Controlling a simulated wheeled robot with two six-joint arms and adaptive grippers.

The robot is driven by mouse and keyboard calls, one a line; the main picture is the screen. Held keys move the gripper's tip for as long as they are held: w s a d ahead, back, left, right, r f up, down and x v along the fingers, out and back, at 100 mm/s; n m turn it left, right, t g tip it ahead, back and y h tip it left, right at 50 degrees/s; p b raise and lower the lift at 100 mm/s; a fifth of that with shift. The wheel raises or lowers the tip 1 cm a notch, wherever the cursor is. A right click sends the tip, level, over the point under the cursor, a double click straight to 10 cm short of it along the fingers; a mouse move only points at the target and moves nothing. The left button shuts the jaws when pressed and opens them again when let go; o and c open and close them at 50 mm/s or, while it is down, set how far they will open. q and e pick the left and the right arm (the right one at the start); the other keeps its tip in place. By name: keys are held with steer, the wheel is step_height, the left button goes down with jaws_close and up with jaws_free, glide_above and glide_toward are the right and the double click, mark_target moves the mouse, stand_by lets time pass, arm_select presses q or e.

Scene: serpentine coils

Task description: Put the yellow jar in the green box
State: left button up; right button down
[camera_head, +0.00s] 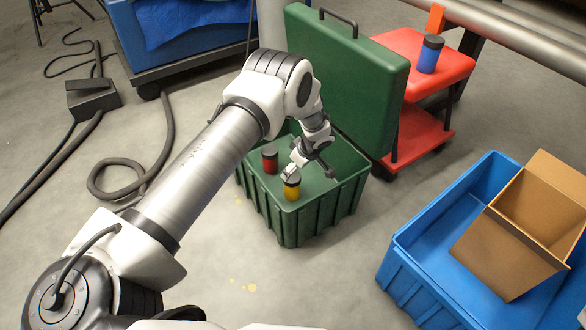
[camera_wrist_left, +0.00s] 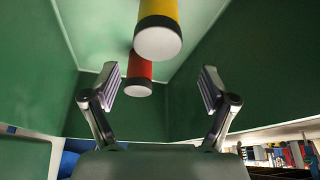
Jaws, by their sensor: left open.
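The yellow jar (camera_head: 292,190) with a dark lid is inside the open green box (camera_head: 300,222), near its front corner. In the left wrist view the yellow jar (camera_wrist_left: 158,33) shows lid end toward the camera, and its base is cut off by the top edge. My left gripper (camera_head: 312,175) is over the box, beside and above the yellow jar. Its two fingers are spread in the wrist view (camera_wrist_left: 155,85), with nothing between them; the jar is apart from them. My right gripper is not in view.
A red jar (camera_head: 270,160) stands in the green box behind the yellow one. The box's green lid (camera_head: 350,75) stands open behind. A red cart (camera_head: 425,60) carries a blue jar (camera_head: 430,54). A blue crate (camera_head: 405,285) holds a cardboard box (camera_head: 520,225). Hoses (camera_head: 165,150) lie on the left floor.

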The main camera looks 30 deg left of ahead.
arm_select(q)
steer(key=p+v, duration=0.3)
steer(key=v, duration=0.6)
steer(key=shift+r+p, duration=0.25)
steer(key=shift+p, duration=0.15)
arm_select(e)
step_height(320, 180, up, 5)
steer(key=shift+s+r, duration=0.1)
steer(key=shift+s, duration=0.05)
